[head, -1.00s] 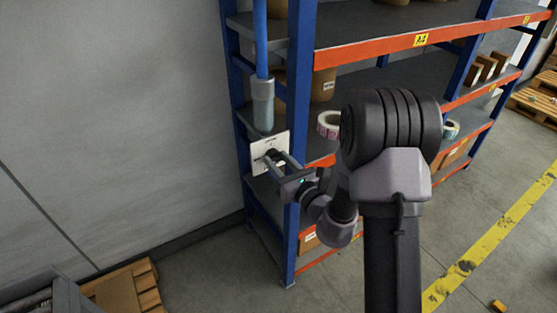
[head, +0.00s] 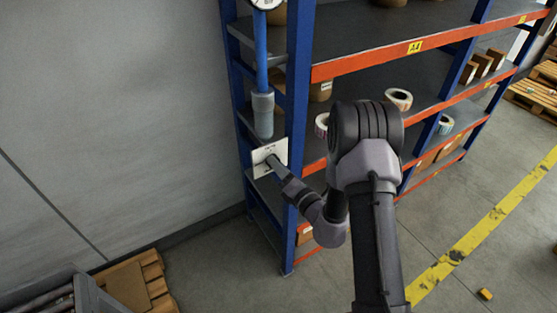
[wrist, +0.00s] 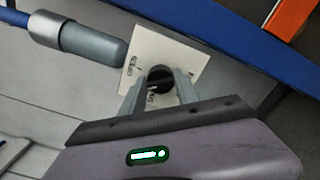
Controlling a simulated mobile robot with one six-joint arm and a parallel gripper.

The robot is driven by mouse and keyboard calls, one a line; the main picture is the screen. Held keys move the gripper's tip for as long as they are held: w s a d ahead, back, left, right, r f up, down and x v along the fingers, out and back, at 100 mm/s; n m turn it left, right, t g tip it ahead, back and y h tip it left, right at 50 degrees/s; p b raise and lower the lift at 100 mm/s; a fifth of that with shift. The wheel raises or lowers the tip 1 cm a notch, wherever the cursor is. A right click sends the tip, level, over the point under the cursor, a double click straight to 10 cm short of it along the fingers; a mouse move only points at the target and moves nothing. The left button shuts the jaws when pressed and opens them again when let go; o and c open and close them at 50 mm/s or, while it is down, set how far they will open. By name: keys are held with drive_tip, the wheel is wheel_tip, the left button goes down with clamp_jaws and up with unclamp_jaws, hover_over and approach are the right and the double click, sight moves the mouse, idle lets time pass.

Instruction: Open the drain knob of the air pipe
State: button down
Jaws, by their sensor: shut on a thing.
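The blue air pipe (head: 261,62) runs down beside the shelf post and ends in a grey cylinder (head: 263,114). This grey end also shows in the wrist view (wrist: 95,48). Just below it is a white label plate (head: 256,164), tilted in the wrist view (wrist: 187,55). The dark round drain knob (wrist: 160,74) sits in front of the plate. My gripper (wrist: 159,92) has one finger on each side of the knob and is shut on it. In the head view my gripper (head: 274,163) reaches the plate and hides the knob.
A gauge (head: 265,3) is at the top. A pallet (head: 135,287) is at lower left.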

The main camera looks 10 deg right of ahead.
drive_tip(key=shift+f+m+p, duration=0.1)
drive_tip(key=shift+m+p, duration=2.2)
drive_tip(key=shift+m, duration=1.2)
drive_tip(key=c, duration=0.9)
unclamp_jaws()
drive_tip(key=shift+s, duration=0.1)
drive_tip(key=v, duration=1.7)
